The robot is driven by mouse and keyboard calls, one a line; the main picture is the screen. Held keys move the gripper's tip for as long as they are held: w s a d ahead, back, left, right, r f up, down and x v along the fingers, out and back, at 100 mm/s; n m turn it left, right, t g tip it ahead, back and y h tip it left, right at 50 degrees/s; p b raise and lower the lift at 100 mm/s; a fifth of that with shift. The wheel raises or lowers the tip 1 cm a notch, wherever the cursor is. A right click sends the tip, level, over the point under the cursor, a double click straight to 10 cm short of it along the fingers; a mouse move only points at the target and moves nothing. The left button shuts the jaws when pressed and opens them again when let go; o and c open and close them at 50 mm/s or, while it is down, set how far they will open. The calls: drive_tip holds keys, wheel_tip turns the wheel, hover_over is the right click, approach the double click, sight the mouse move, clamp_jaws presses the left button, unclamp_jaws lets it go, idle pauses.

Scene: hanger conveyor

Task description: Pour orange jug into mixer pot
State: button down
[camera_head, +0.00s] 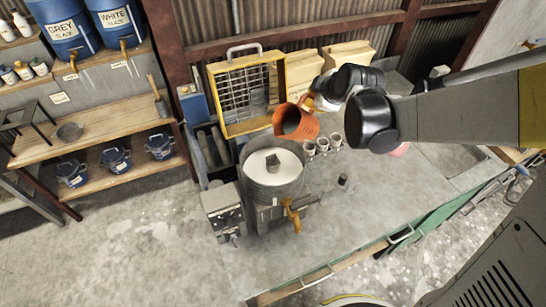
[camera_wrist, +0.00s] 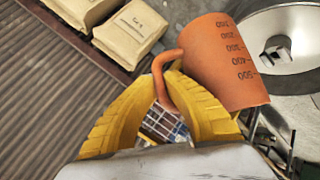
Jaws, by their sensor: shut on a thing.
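The orange jug (camera_head: 297,121) is held tilted in the head view, its open mouth facing left, a little above and to the right of the mixer pot. In the wrist view the jug (camera_wrist: 222,62) shows measuring marks, and my gripper (camera_wrist: 172,105) is shut on its handle with yellow fingers on both sides. My gripper (camera_head: 312,103) is partly hidden behind the arm in the head view. The mixer pot (camera_head: 272,178) is a round steel vessel with a lid-like top and an orange tap; its top also shows in the wrist view (camera_wrist: 285,45). The jug's contents are not visible.
A yellow rack (camera_head: 246,92) and paper sacks (camera_head: 303,72) stand behind the jug. Several small cups (camera_head: 322,145) sit right of the pot. A control box (camera_head: 224,207) adjoins the pot at left. The bench top (camera_head: 375,200) is mostly bare at right.

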sight(303, 100)
drive_tip(key=shift+s+a+r+n+t+h, duration=0.2)
drive_tip(key=shift+a+n+t+h, duration=0.05)
drive_tip(key=shift+n+t+h, duration=0.05)
drive_tip(key=shift+b, duration=0.3)
drive_tip(key=shift+s+a+t+h+b, duration=0.25)
drive_tip(key=shift+a+t+h+b, duration=0.05)
drive_tip(key=shift+a+t+b, duration=0.1)
drive_tip(key=shift+d, duration=0.1)
idle(0.3)
drive_tip(key=shift+s+n, duration=0.1)
drive_tip(key=shift+n, duration=0.2)
drive_tip(key=shift+s+a+r+t+h+b, duration=0.1)
drive_tip(key=shift+s+a+t+h+b, duration=0.1)
drive_tip(key=shift+a+t+h+b, duration=0.2)
idle(0.3)
drive_tip(key=shift+s+a+n+t+b, duration=0.35)
drive_tip(key=shift+n+b, duration=0.15)
drive_tip(key=shift+b, duration=0.2)
